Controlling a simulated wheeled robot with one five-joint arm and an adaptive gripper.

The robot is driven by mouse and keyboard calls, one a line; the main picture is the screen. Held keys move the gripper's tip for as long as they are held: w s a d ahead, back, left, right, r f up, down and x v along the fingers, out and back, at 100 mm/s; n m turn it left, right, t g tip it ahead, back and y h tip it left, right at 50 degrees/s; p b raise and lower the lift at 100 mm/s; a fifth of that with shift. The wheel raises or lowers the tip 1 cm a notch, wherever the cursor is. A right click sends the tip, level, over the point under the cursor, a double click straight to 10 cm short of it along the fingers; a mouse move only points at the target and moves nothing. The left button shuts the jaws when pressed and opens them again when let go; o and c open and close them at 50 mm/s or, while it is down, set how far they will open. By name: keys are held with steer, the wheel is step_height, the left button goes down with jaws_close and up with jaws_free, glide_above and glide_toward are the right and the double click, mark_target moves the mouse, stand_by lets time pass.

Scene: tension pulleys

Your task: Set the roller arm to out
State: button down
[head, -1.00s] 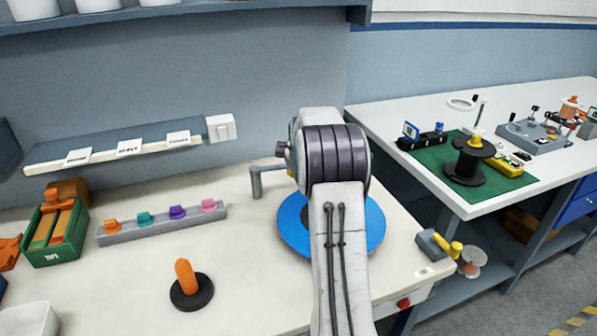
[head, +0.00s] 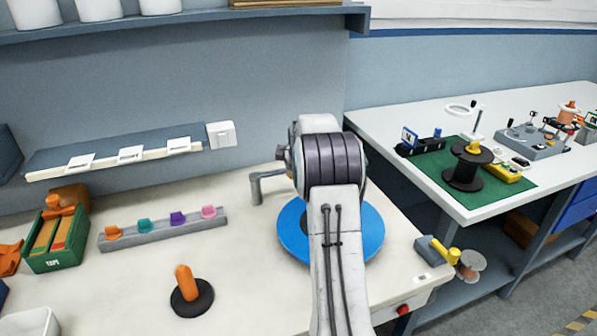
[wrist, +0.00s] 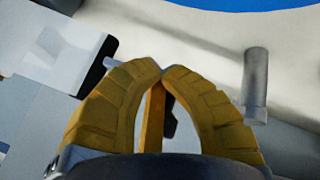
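A grey upright post with a sideways bar (head: 256,188) stands left of the blue disc (head: 290,232) in the head view; it looks like the roller arm, though I cannot be sure. In the wrist view a grey cylinder (wrist: 256,85) stands right of my gripper (wrist: 161,70), apart from its right finger. My gripper's two curved yellow fingers meet or almost meet at their tips, with nothing clearly held. A yellow bar and a dark piece show between the fingers. The blue disc shows at the top edge (wrist: 230,4). In the head view my arm hides my gripper.
An orange peg on a black base (head: 187,290), a rail of coloured knobs (head: 160,230) and a green box (head: 52,245) stand on the left. A grey block with a yellow handle (head: 437,250) is at the right edge. A white block (wrist: 60,50) is left of my gripper.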

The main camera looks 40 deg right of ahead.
steer(key=v, duration=1.2)
